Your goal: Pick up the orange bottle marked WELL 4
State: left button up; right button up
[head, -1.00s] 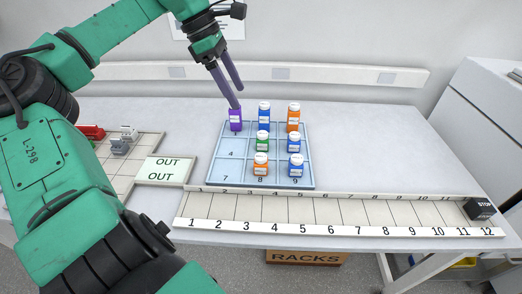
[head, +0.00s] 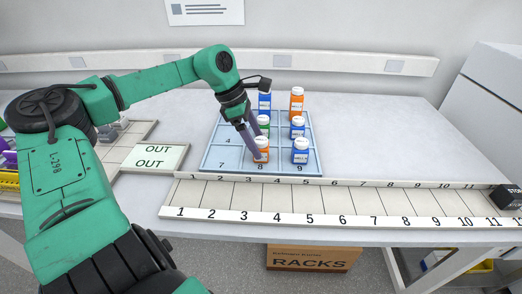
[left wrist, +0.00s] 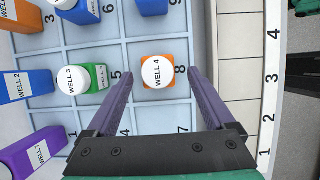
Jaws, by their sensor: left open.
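The orange bottle marked WELL 4 (head: 263,154) stands upright in cell 8 of the blue gridded tray (head: 222,158). In the left wrist view its white cap (left wrist: 157,72) faces me with WELL 4 readable. My left gripper (head: 257,146) is open and points down over it. In the left wrist view the two purple fingers (left wrist: 160,76) lie on either side of the bottle, with a gap to each. A finger covers part of the bottle in the head view. My right gripper is not in view.
A green bottle (left wrist: 96,78) stands close by in cell 5; a blue bottle (head: 300,151) stands in cell 9. Another orange bottle (head: 297,102) and other blue bottles stand farther back. A purple WELL 7 bottle (left wrist: 35,150) shows in the wrist view. A numbered strip (head: 330,202) runs in front.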

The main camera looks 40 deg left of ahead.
aim_at(257, 139)
pick_arm(q)
jog(key=x, duration=0.3)
jog(key=shift+w, duration=0.2)
grip_shut()
